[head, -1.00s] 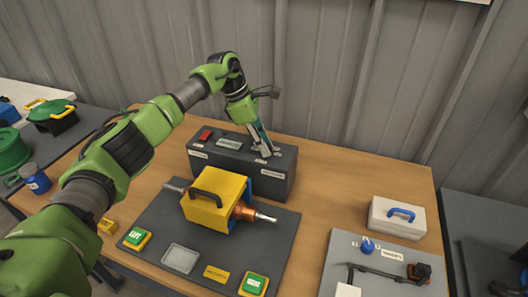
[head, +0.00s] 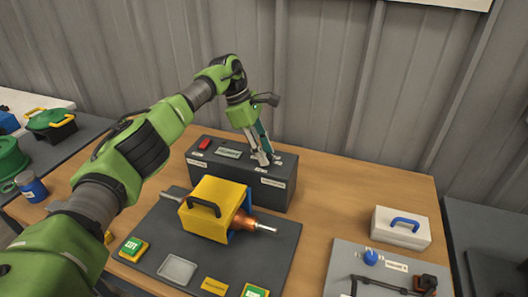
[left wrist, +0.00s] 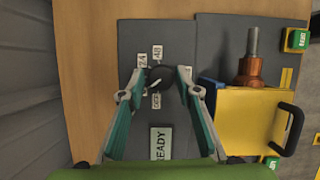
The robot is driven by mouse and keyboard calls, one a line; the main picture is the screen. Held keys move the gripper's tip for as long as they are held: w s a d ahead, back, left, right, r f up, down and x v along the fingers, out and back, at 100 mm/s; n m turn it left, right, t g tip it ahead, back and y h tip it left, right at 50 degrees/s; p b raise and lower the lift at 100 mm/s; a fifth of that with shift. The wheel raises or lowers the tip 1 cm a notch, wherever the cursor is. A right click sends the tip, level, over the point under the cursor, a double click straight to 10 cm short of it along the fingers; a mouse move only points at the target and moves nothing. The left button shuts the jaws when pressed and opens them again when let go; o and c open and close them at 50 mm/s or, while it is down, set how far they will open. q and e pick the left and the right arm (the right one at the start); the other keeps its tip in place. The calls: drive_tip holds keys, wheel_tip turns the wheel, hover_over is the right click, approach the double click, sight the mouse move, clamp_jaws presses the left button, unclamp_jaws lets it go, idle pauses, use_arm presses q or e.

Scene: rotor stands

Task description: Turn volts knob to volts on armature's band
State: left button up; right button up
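The volts knob (left wrist: 160,80) is round and black with a white pointer mark. It sits on the dark control box (head: 240,183), with small white labels around it, one reading 24 and one 48. My left gripper (head: 266,160) is over the right end of the box. In the left wrist view its two fingers (left wrist: 160,82) straddle the knob, with a small gap showing on the left side; contact on the right is unclear. The copper-coloured armature (head: 245,222) lies in a yellow housing (head: 212,205) in front of the box. I cannot read its band. My right gripper is out of view.
The box display (left wrist: 161,143) reads READY. A dark mat (head: 275,260) holds the housing, a grey tray (head: 177,268) and green-topped buttons (head: 132,248). Bare wood lies between.

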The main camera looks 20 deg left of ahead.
use_arm(q)
drive_tip(key=shift+a+r, duration=0.1)
drive_tip(key=shift+r, duration=0.1)
drive_tip(key=v, duration=1.1)
drive_tip(key=shift+a+r, duration=0.1)
drive_tip(key=shift+r, duration=0.2)
